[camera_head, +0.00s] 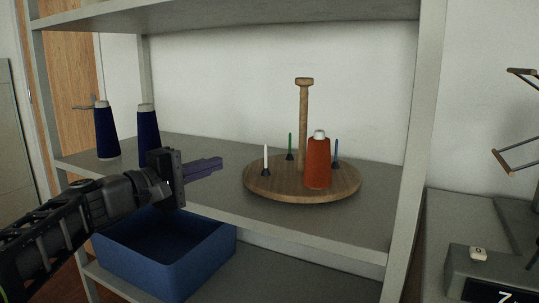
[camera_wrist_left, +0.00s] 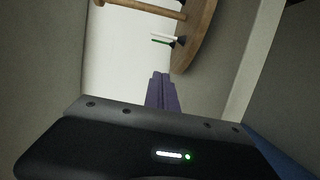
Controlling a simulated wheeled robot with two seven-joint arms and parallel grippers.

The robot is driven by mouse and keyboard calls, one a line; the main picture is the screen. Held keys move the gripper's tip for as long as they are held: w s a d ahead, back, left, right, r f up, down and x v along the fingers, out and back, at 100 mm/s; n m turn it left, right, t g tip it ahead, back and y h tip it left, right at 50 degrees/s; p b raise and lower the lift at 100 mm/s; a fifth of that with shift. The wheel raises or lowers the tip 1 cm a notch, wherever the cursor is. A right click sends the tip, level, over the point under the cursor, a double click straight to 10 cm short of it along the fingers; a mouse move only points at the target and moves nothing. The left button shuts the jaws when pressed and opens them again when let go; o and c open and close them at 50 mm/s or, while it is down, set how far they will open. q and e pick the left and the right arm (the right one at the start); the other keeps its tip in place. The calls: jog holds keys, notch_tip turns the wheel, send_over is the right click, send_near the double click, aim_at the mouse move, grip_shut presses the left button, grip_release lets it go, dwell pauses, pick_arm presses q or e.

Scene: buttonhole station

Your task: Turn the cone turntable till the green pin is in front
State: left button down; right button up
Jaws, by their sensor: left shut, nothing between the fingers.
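The round wooden cone turntable (camera_head: 270,193) stands on the middle shelf with a wooden centre post (camera_head: 303,120). The green pin (camera_head: 290,142) is at the back left of it, behind the white pin (camera_head: 266,155), which is at the front left. A blue pin (camera_head: 336,149) is at the right, and an orange-red cone (camera_head: 318,165) sits at the front right. My left gripper (camera_head: 221,162) is shut and empty, left of the turntable and apart from it. In the left wrist view the turntable's edge (camera_wrist_left: 196,38) shows beyond the shut fingers (camera_wrist_left: 161,76). My right gripper is out of view.
Two dark blue cones (camera_head: 104,130) (camera_head: 147,128) stand on the shelf at left, one close behind my left gripper. A blue bin (camera_head: 165,262) is below. The upper shelf (camera_head: 230,16) and right shelf post (camera_head: 412,150) bound the space. A machine (camera_head: 490,270) stands at right.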

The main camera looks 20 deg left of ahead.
aim_at(253, 175)
pick_arm(q)
jog(key=shift+w, duration=0.2)
jog(key=shift+s, duration=0.15)
jog(key=x, duration=1)
jog(key=s+d, duration=0.2)
jog(key=shift+d+b, duration=0.3)
jog(key=shift+b, duration=0.05)
jog(key=shift+s+d, duration=0.2)
jog(key=shift+d, duration=0.1)
